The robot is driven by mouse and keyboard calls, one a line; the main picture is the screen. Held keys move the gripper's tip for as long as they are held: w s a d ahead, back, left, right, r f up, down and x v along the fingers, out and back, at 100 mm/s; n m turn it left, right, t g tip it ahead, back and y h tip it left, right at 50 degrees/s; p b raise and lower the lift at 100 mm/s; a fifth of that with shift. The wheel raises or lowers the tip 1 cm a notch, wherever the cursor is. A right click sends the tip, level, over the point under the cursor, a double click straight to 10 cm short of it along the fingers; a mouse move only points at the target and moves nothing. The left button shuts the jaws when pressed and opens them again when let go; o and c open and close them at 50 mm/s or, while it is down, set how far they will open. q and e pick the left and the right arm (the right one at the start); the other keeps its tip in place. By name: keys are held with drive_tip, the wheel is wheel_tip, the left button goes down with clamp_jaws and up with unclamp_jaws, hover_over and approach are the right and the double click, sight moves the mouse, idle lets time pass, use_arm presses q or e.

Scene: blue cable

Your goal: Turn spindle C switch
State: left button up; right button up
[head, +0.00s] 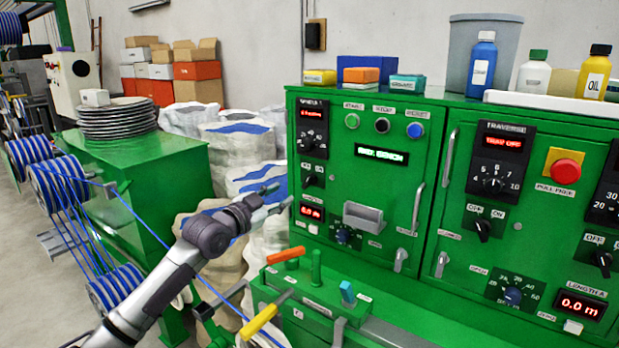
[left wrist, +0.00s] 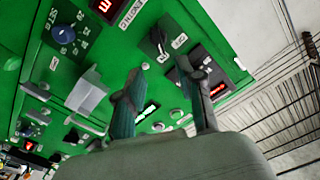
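The switch (head: 312,180) with its black handle is on the left part of the green control panel, under a dark dial box (head: 311,130) whose small label I cannot read fully. My left gripper (head: 284,193) is just left of this switch, pointing at the panel. In the left wrist view my left gripper (left wrist: 162,70) has its two fingers apart, with nothing between them. The black switch (left wrist: 158,42) with its white OFF/ON labels shows just beyond and between the fingertips. I see no contact. The handle's exact setting is hard to tell. My right gripper is not in view.
Other switches sit under the traverse box (head: 484,228) and at the far right (head: 603,261). A red stop button (head: 566,171) and a grey tray (head: 362,217) stick out of the panel.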

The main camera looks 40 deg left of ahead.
sight(307, 180)
use_arm(q)
drive_tip(key=w+p, duration=0.1)
drive_tip(key=w, duration=0.2)
drive_tip(key=w+p, duration=0.1)
drive_tip(key=w, duration=0.3)
drive_tip(key=w+a+p, duration=0.1)
drive_tip(key=w, duration=0.2)
drive_tip(key=shift+w+a+r, duration=0.1)
drive_tip(key=shift+w, duration=0.8)
drive_tip(key=shift+s, duration=0.15)
clamp_jaws()
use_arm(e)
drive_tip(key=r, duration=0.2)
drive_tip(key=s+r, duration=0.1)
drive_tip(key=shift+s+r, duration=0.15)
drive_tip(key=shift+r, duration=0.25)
